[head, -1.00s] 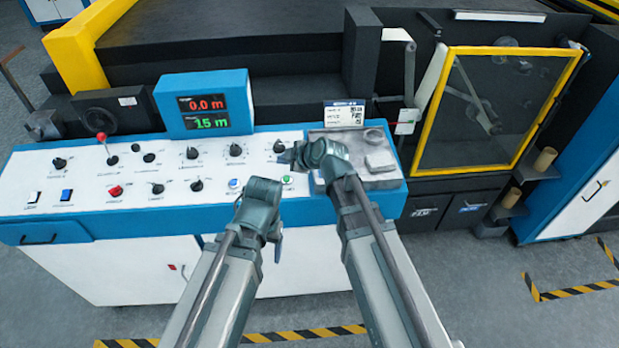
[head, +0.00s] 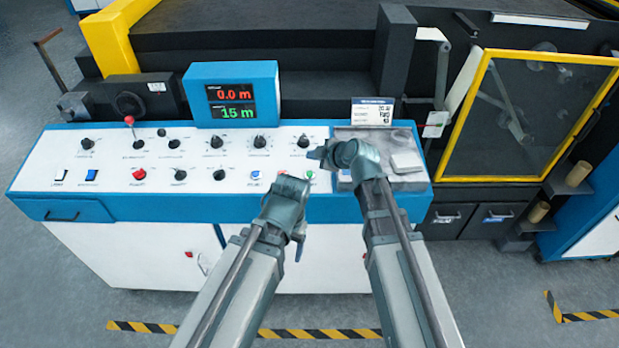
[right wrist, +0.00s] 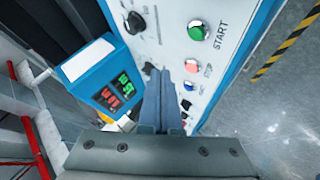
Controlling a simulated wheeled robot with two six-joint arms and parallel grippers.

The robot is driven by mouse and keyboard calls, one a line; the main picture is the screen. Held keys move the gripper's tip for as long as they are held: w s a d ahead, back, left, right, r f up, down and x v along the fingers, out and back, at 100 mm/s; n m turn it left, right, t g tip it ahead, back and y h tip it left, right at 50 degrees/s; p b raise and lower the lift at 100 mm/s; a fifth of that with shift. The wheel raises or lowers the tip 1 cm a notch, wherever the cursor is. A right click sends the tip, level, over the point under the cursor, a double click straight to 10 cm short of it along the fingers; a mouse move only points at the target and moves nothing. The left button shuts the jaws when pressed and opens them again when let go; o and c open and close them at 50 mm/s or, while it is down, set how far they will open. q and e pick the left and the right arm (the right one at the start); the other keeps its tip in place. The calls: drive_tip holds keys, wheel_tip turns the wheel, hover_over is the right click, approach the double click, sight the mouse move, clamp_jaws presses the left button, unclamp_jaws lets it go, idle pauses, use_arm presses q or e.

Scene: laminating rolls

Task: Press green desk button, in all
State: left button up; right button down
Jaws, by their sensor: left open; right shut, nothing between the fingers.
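The green button (head: 309,174) is at the front right of the white sloped control panel (head: 110,160). In the right wrist view the green button (right wrist: 198,31) has START printed beside it and is uncovered. My right gripper (head: 315,155) is over the panel, just behind the green button in the head view. In the right wrist view its fingers (right wrist: 160,88) are shut and empty, apart from the green button in the picture. My left gripper (head: 300,248) hangs in front of the panel's front edge, pointing down. It is open, though its fingers barely show.
A red button (right wrist: 194,62) and a blue button (right wrist: 188,86) line up with the green one. Several black knobs and a red-tipped lever (head: 130,121) stand on the panel. A blue display (head: 232,96) reads 0.0 m and 15 m. A grey tray (head: 405,181) lies at right.

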sight(309, 174)
use_arm(q)
wheel_tip(309, 174, down, 6)
drive_tip(key=b, duration=0.5)
use_arm(e)
drive_tip(key=shift+w+f, duration=0.2)
drive_tip(key=shift+f, duration=0.85)
drive_tip(key=shift+w+f, duration=0.15)
drive_tip(key=shift+f, duration=0.9)
drive_tip(key=shift+w+f, duration=0.2)
drive_tip(key=shift+f, duration=0.85)
use_arm(q)
drive_tip(key=shift+f, duration=0.2)
drive_tip(key=shift+f+b, duration=0.3)
drive_tip(key=shift+b, duration=0.25)
use_arm(e)
drive_tip(key=shift+w+f, duration=0.1)
drive_tip(key=shift+f, duration=0.3)
